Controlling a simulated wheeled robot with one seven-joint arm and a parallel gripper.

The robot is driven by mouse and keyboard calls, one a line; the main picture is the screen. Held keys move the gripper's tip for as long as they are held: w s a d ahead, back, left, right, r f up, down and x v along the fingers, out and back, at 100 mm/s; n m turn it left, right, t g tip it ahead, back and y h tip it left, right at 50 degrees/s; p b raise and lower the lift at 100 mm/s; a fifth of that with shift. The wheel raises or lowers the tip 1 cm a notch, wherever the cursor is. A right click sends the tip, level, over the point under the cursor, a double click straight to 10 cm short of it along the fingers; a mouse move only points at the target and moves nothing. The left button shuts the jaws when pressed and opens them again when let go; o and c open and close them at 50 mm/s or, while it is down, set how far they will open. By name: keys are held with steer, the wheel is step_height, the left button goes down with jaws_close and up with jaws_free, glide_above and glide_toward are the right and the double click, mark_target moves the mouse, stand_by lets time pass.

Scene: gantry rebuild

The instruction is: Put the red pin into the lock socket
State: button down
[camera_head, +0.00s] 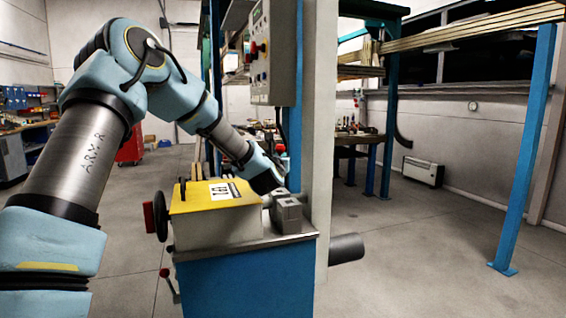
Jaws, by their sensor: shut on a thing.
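My gripper (268,184) is dark and small in the picture, at the end of my blue and grey arm. It reaches down over the right part of the cabinet top, just above a grey block (287,214). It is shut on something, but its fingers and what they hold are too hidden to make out. I cannot pick out the red pin. I cannot tell whether the grey block holds the lock socket; no socket opening shows clearly.
A yellow-topped housing (215,196) with a dark handwheel (160,216) stands left on the blue cabinet (245,284). A control box (273,52) hangs above on a post. A dark pipe (347,249) sticks out right. Open floor (420,265) lies to the right.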

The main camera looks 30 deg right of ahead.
steer(key=shift+w+d+f, duration=0.15)
steer(key=shift+w+f, duration=0.35)
steer(key=shift+f, duration=0.35)
steer(key=shift+w+d+f, duration=0.1)
steer(key=shift+w+f, duration=0.35)
steer(key=shift+f, duration=0.4)
steer(key=shift+f+b, duration=0.25)
steer(key=shift+b, duration=1.2)
steer(key=shift+f+b, duration=1.95)
steer(key=shift+b, duration=0.25)
